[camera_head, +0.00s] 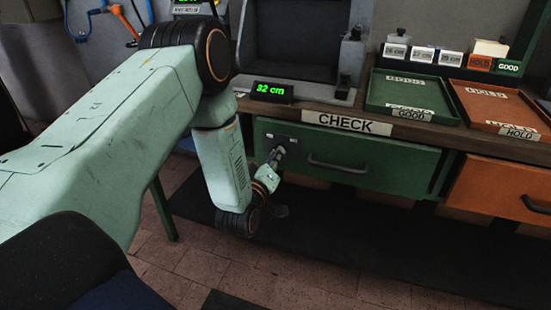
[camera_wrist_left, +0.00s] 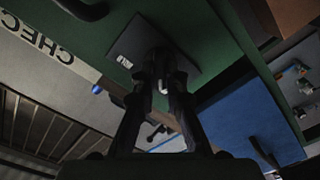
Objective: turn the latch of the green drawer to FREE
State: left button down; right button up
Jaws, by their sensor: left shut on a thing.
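The green drawer (camera_head: 385,160) is closed under the worktop. It has a dark bar handle (camera_head: 337,164) at its middle. The latch's dark plate (camera_wrist_left: 128,42) is on the drawer front, left of the handle in the head view. In the left wrist view the fingertips (camera_wrist_left: 160,62) meet in front of the plate. They hide most of the turning part, so its angle cannot be told. My right gripper is not in view.
The worktop edge carries a CHECK sign (camera_head: 345,122) above the drawer. A green tray (camera_head: 410,92) and an orange tray (camera_head: 500,108) stand on top. An orange drawer (camera_head: 500,190) is at the right. A display (camera_head: 272,92) reads 32 cm. The floor in front is clear.

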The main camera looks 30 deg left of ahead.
pick_arm(q)
jog(key=shift+a+r+n, duration=0.1)
jog(key=shift+n, duration=0.2)
jog(key=c, duration=1.4)
grip_release()
jog(key=v, duration=1.2)
